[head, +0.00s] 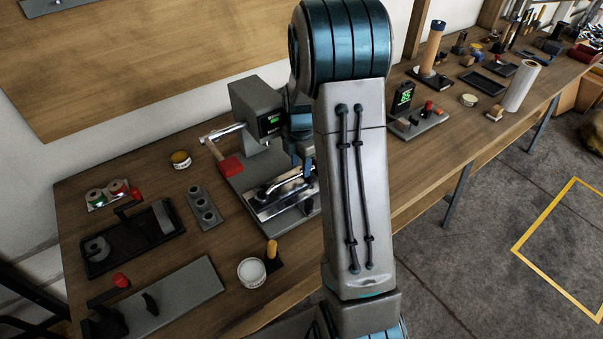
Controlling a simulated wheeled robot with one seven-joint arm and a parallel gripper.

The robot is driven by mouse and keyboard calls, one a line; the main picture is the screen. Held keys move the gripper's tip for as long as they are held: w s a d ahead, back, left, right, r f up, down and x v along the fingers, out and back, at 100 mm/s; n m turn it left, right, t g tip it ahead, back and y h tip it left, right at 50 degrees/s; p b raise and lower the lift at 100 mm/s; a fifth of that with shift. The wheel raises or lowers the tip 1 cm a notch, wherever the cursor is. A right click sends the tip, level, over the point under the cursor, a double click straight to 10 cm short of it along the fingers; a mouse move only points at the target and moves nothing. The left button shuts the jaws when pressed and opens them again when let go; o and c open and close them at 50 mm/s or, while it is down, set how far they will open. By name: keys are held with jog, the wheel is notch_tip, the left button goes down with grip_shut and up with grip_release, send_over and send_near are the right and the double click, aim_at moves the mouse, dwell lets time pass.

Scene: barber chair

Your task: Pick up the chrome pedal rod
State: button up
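A shiny chrome rod-like piece (285,184) lies at a slant in a metal fixture on the grey plate (238,185) of the bench. I take it for the pedal rod, but its right end is hidden behind my arm. A second chrome bar (222,132) shows at the plate's back left corner, by a tan handle. My arm crosses the middle of the view. Part of my wrist and gripper (302,150) shows behind it, above the right side of the plate and near the chrome piece. The fingertips are mostly hidden, so their opening and any contact are unclear.
A grey box with a green display (256,110) stands at the plate's back. A red block (232,166) is on its left. A white tin (251,272) and a wooden-handled tool (272,250) stand in front. Black trays and holders fill the bench's left. Bare wood (190,240) lies between.

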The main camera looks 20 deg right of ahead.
jog(key=shift+f, duration=1.3)
grip_shut()
jog(key=shift+r, duration=0.15)
